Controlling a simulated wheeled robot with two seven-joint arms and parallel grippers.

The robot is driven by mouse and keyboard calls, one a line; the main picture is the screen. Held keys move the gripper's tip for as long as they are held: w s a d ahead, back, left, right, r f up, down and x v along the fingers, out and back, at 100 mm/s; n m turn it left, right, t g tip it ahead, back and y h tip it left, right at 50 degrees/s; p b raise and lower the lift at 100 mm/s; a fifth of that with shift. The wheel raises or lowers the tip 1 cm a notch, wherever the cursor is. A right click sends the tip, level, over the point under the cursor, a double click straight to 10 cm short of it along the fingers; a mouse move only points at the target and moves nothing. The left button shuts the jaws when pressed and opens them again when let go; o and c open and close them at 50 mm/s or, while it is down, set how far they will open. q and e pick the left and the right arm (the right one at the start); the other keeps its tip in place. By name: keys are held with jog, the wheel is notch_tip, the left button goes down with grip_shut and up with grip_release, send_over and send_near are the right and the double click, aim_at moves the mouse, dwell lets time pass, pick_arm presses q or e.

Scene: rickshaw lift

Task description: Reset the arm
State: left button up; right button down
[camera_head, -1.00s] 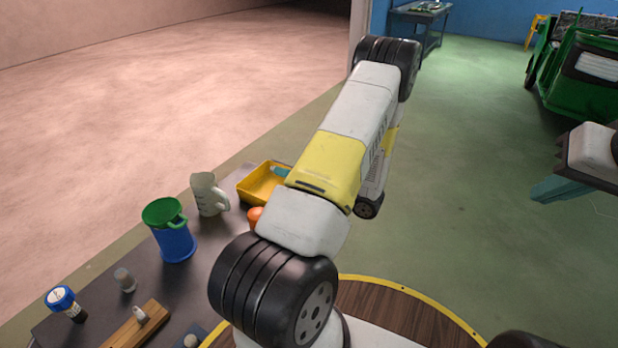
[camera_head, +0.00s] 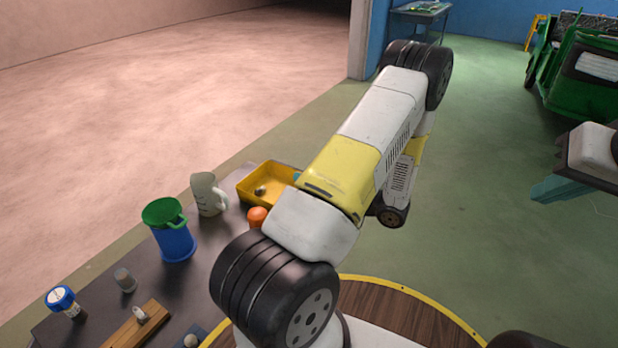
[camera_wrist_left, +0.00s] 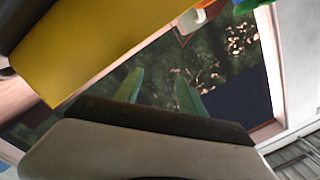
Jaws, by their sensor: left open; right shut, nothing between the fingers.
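My left arm, white and yellow with black joints, reaches across the middle of the head view. Its gripper is mostly hidden behind the arm there; only a small teal sliver shows by the yellow tray. In the left wrist view the two green fingers of my left gripper (camera_wrist_left: 160,92) stand apart with nothing between them. My right gripper (camera_head: 562,188) shows at the right edge of the head view, its teal fingers together and empty, above the green floor.
A green vehicle (camera_head: 590,85) stands far right. The floor between is clear.

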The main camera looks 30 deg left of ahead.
pick_arm(q)
jog(key=shift+d, duration=0.55)
jog(key=shift+r, duration=0.1)
jog(key=s+d+r+m+g+h, duration=0.1)
jog(key=s+d+r+g+h, duration=0.3)
jog(key=s+r+h, duration=0.65)
jog(key=s+d+r+m+t+h, duration=0.2)
jog(key=d+r+m+t+h, duration=0.2)
jog(key=d+r+t+h, duration=0.1)
jog(key=s+d+r+m+t+h, duration=0.2)
jog(key=d+r+m+t+h, duration=0.2)
jog(key=d+r, duration=0.3)
jog(key=shift+s+r+t+h, duration=0.35)
jog(key=shift+r+t, duration=0.05)
jog(key=shift+r, duration=1.2)
